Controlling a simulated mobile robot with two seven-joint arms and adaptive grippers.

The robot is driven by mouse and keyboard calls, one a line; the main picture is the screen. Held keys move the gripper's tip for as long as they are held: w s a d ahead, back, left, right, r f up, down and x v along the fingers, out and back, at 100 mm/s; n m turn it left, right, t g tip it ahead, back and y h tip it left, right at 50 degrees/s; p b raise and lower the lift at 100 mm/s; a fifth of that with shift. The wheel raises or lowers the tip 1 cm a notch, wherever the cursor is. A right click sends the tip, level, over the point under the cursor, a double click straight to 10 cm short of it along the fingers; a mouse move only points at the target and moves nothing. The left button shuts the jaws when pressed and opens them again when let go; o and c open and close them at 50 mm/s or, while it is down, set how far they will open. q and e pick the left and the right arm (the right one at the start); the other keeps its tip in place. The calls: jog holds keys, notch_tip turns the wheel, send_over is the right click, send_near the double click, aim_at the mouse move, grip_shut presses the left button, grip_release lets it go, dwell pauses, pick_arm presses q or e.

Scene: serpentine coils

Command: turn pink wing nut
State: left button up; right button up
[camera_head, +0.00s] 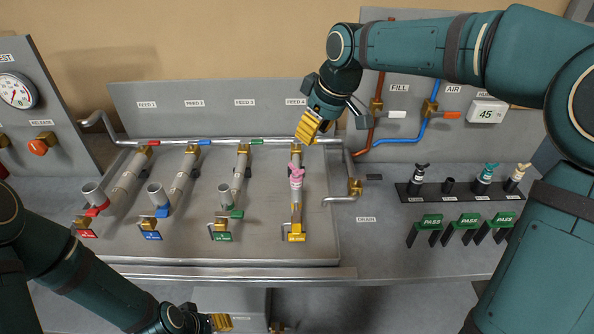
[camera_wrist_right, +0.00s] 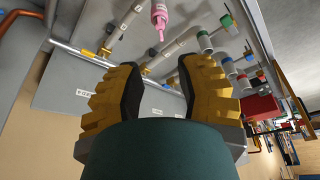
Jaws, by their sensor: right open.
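The pink wing nut (camera_head: 296,171) sits on top of the fitting on the yellow-tagged line, the rightmost of the feed lines in the head view. It also shows in the right wrist view (camera_wrist_right: 159,14) near the top edge, beyond my fingers. My right gripper (camera_head: 306,128) is above and behind the wing nut in the head view, apart from it. In the right wrist view its two yellow fingers (camera_wrist_right: 158,82) are spread, with nothing between them. My left gripper (camera_head: 222,322) is low at the bottom edge, below the bench front; its finger opening cannot be made out.
Parallel feed lines with red, blue and green collars (camera_head: 237,213) stand left of the pink wing nut. A bent drain pipe (camera_head: 341,200) lies to its right. A black rack (camera_head: 450,197) holds several fittings. The FILL and AIR valves (camera_head: 397,114) are on the back panel.

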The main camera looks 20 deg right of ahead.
aim_at(296, 166)
jog(key=shift+t, duration=0.3)
jog(key=x, duration=0.6)
jog(key=b+x, duration=0.1)
jog(key=x, duration=0.6)
jog(key=shift+s+a+f, duration=0.1)
jog(key=shift+s+f, duration=0.05)
jog(key=shift+f, duration=0.1)
jog(key=shift+o, duration=0.3)
jog(key=shift+s, duration=0.1)
grip_shut()
